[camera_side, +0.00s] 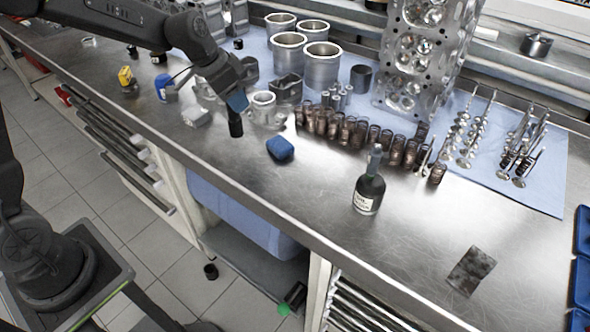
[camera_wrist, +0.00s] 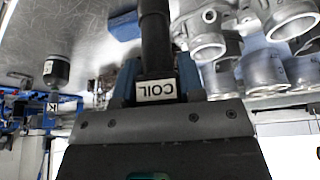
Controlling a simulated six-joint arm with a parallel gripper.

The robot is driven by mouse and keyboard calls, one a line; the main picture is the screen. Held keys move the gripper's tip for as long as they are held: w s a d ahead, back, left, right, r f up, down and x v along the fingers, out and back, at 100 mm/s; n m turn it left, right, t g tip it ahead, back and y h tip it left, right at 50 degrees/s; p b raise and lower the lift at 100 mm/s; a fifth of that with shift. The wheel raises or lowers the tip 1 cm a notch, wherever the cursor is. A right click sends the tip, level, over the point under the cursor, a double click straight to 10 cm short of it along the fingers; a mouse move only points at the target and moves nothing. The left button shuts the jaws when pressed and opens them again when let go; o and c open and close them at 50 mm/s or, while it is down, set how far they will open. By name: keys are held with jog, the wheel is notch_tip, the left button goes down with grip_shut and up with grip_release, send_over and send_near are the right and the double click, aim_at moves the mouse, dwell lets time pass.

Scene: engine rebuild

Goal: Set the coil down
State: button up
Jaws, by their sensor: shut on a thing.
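The coil is a black cylinder with a white label reading COIL, seen close up in the wrist view (camera_wrist: 155,38). My gripper (camera_wrist: 157,72) is shut on it, with one blue finger on each side. In the side view my gripper (camera_side: 236,101) points down over the metal bench (camera_side: 320,195), and the dark coil (camera_side: 236,126) hangs upright below the fingers. I cannot tell whether its lower end touches the bench.
A row of brown springs (camera_side: 350,132) and a dark bottle (camera_side: 369,188) stand farther right. Bare bench lies in front of the bottle.

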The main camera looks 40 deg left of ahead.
jog(key=w+d+r+m+h, duration=0.2)
jog(key=d+r+m, duration=0.3)
jog(key=d+r, duration=0.3)
jog(key=d+f, duration=1.2)
jog(key=shift+w+d+g, duration=0.4)
jog(key=shift+f, duration=0.2)
jog(key=o, duration=1)
jog(key=v, duration=1.2)
jog(key=shift+d+r, duration=0.15)
jog(key=shift+r, duration=0.05)
